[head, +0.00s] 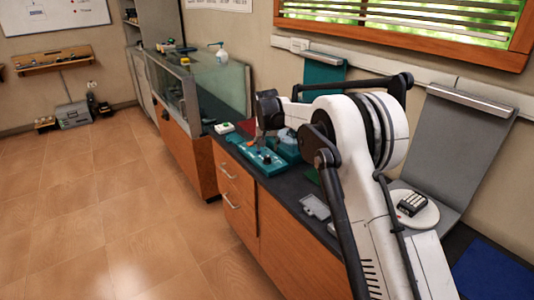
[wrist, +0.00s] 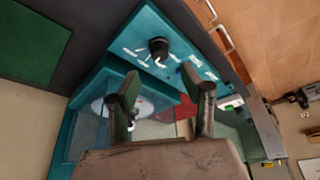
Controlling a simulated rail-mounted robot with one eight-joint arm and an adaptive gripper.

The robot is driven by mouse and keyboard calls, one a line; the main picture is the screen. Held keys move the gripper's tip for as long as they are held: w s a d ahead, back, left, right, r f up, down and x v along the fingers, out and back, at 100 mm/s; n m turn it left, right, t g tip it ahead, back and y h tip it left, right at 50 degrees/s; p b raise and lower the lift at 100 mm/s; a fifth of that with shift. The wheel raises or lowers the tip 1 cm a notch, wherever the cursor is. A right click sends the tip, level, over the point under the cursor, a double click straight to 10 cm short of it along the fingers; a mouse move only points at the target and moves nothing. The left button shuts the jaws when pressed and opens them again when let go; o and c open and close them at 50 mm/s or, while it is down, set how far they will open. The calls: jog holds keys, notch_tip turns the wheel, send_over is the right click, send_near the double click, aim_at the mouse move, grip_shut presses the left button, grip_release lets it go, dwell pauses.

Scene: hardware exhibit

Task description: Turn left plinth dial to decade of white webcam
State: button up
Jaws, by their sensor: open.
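A teal plinth panel (head: 250,151) lies on the dark counter below my gripper. In the wrist view, a black dial (wrist: 158,47) stands on this teal panel (wrist: 150,18), with small white labels around one side; they are too small to read. My gripper (wrist: 162,92) is open and empty, its two dark fingers apart. In the picture the dial appears beyond the gap between the fingertips, and I see no contact. A white round plate (wrist: 100,106) shows partly behind the left finger. I cannot make out a white webcam in either view.
A grey stand (head: 460,135) with a white disc (head: 425,218) bearing a small keyed device (head: 411,204) is at right. A glass case (head: 220,88) stands beyond the counter.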

jog(key=shift+v, duration=2.15)
jog(key=s+d+r+t, duration=0.1)
jog(key=s+d+r, duration=0.8)
jog(key=s, duration=0.3)
jog(key=s+d+r, duration=0.8)
jog(key=s+d, duration=0.1)
jog(key=s, duration=0.3)
jog(key=s+d+f, duration=0.2)
jog(key=s+d, duration=0.1)
jog(key=s, duration=0.7)
jog(key=s+d+f+t, duration=0.1)
jog(key=s+d+f, duration=0.2)
jog(key=s, duration=0.7)
jog(key=s+d+f, duration=0.3)
jog(key=s, duration=0.7)
jog(key=shift+s+f+m, duration=0.2)
jog(key=shift+f+m, duration=0.05)
jog(key=shift+m, duration=0.15)
jog(key=shift+d+t, duration=0.15)
jog(key=shift+t, duration=0.15)
